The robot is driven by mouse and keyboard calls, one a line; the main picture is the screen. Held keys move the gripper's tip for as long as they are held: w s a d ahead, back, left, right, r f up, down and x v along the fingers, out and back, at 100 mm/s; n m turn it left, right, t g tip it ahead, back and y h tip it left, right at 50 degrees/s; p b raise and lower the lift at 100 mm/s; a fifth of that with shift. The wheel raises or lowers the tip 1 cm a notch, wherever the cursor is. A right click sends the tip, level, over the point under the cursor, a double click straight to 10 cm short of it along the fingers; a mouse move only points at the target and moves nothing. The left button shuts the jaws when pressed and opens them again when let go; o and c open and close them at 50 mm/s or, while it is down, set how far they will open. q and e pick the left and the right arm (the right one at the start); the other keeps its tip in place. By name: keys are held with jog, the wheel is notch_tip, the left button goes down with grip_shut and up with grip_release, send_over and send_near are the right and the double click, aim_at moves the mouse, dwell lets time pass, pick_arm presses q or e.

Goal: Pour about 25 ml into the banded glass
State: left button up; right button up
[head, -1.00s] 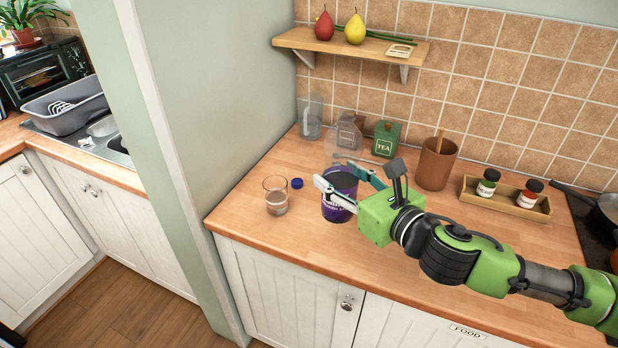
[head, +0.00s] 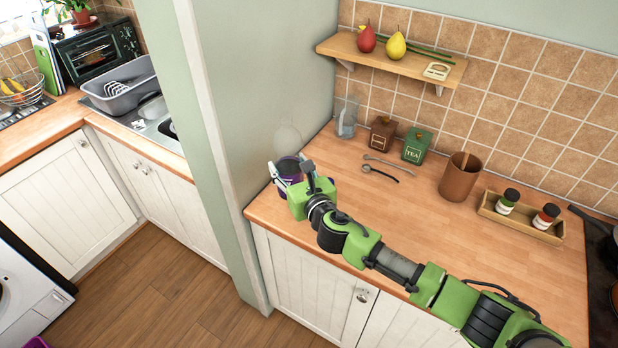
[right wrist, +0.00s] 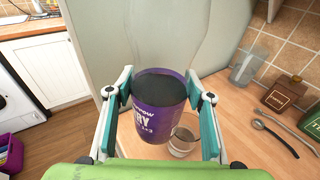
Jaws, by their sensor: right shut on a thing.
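A purple can (right wrist: 158,115) with white lettering is held between the two fingers of my right gripper (right wrist: 160,103), open end up and dark inside. In the head view the can (head: 289,167) shows only in part, above the far-left part of the counter, with my right gripper (head: 294,177) around it. A clear glass (right wrist: 184,142) stands on the counter just beyond the can in the right wrist view, partly covered by it and a finger. My gripper and the can hide this glass in the head view. My left gripper is not in view.
A clear jug (head: 346,116), brown canister (head: 382,133), green tea tin (head: 416,146) and spoon (head: 382,173) are to the right. The counter front (head: 440,240) is clear.

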jog(key=shift+a, duration=1)
